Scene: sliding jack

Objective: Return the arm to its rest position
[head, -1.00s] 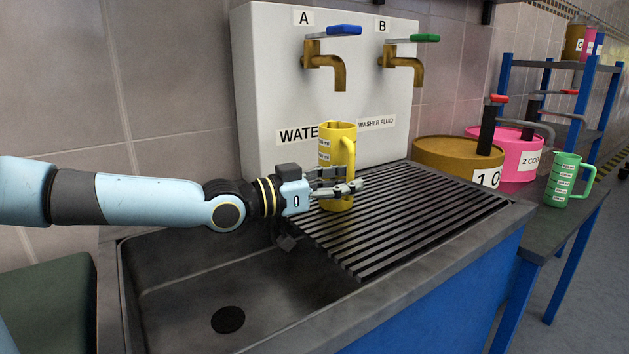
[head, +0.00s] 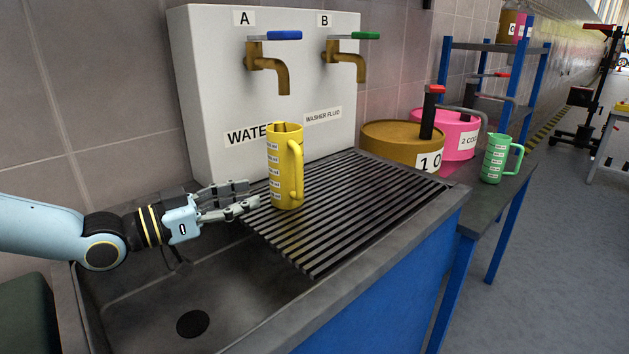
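My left gripper (head: 252,195) reaches in from the left, low over the sink's back edge. Its fingers are apart with nothing between them. The fingertips are just left of a yellow measuring jug (head: 284,165) and look clear of it, though the gap is small. The jug stands upright on the slatted drain rack (head: 350,205), with its handle facing forward and right. My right gripper is not in view.
Behind the rack stands a white panel (head: 190,70) with taps A (head: 265,65) and B (head: 347,60). The sink basin (head: 240,290) is below my arm. On the right are a brown drum (head: 385,145), a pink drum (head: 455,140) and a green jug (head: 495,160).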

